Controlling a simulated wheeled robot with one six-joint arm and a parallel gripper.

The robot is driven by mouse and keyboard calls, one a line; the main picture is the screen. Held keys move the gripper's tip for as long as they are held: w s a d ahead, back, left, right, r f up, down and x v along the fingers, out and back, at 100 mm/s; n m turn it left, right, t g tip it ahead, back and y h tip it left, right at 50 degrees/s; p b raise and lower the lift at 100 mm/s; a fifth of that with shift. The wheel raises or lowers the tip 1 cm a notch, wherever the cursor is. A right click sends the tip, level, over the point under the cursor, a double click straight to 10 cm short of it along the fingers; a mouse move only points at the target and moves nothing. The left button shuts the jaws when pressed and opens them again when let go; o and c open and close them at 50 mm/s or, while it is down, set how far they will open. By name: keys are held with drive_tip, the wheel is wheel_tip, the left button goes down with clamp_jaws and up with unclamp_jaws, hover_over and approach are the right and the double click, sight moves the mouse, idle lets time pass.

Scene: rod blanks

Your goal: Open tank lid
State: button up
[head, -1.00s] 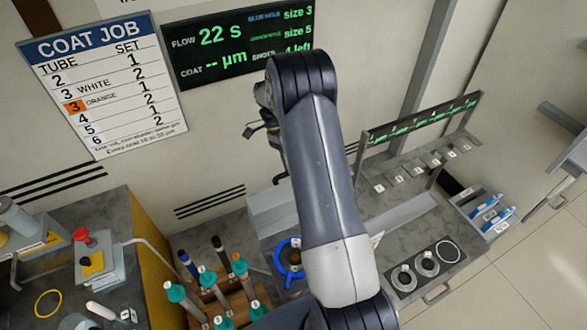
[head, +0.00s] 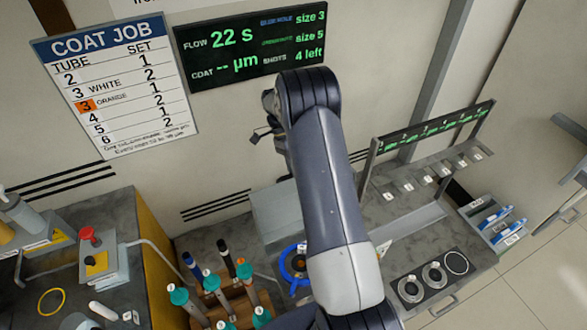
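My gripper (head: 262,131) is up in front of the wall, beneath the green-text display, at the left of my raised arm. Only its dark finger parts show, and my arm link hides the rest. Whether it is open or shut is unclear. Nothing can be seen in it. I cannot pick out a tank lid for certain. A round thing with a blue ring (head: 288,268) sits on the bench, partly covered by my arm. A light grey box-like panel (head: 272,212) stands behind it, also partly hidden. My gripper is apart from both.
A wooden rack (head: 240,299) holds several teal-capped rods at the bottom. A red-button box (head: 97,262) stands left. At right are a dish holder (head: 435,309) with round recesses, a shelf with a display (head: 425,135), and a tray of blue-marked items (head: 492,222).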

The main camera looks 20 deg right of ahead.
drive_tip(key=shift+o, duration=1.4)
drive_tip(key=shift+r, duration=0.15)
drive_tip(key=shift+w, duration=0.1)
drive_tip(key=shift+r, duration=0.1)
drive_tip(key=v, duration=1)
drive_tip(key=shift+w+r, duration=0.25)
drive_tip(key=shift+c, duration=0.4)
